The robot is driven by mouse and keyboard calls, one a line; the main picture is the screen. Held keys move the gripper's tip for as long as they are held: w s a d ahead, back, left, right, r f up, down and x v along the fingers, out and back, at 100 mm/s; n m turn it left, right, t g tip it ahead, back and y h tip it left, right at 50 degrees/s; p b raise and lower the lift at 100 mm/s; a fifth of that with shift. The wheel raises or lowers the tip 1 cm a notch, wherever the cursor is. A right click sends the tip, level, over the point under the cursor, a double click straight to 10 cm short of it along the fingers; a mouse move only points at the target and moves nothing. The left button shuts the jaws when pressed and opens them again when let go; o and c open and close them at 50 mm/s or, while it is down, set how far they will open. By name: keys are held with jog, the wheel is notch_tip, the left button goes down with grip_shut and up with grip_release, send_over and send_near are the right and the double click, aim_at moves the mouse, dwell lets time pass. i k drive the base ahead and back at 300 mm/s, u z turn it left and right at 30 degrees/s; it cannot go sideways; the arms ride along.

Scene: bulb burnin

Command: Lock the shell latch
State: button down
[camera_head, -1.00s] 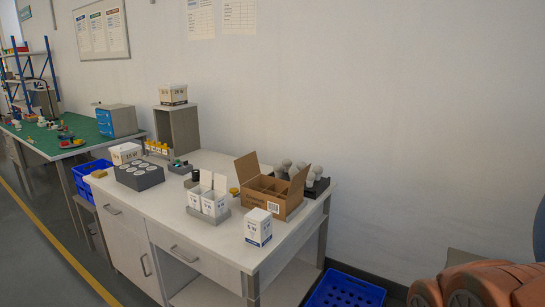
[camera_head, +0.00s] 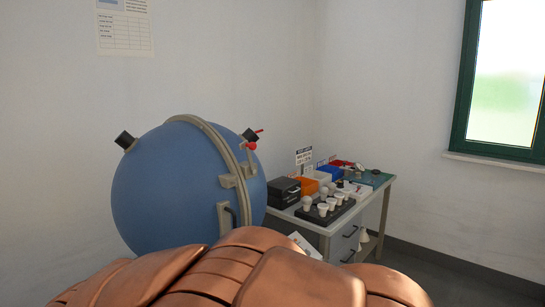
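A large blue spherical shell (camera_head: 165,195) stands left of centre, with a grey-beige band (camera_head: 216,142) running over it from top to right side. Beige latch brackets (camera_head: 234,178) sit on the band's right side. A red-tipped lever (camera_head: 250,146) sticks out near the upper right, but I cannot tell whether the latch is locked. A dark curved handle (camera_head: 232,216) is on the right front. Dark cylindrical knobs sit at upper left (camera_head: 125,140) and upper right (camera_head: 249,134). The shell looks closed. Its lower part is hidden behind copper-coloured parts. My gripper is not in view.
A bench (camera_head: 374,205) stands right of the shell, holding a black tray (camera_head: 325,209) of bulbs, a black case (camera_head: 283,188) and several coloured bins. A window (camera_head: 508,75) is at the right. Floor (camera_head: 440,275) is open at lower right.

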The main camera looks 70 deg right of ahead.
aim_at(248, 146)
jog(key=z, duration=2.1)
jog(key=k, duration=0.5)
jog(key=u, duration=1.05)
jog(key=i, duration=0.7)
jog(key=z, duration=0.65)
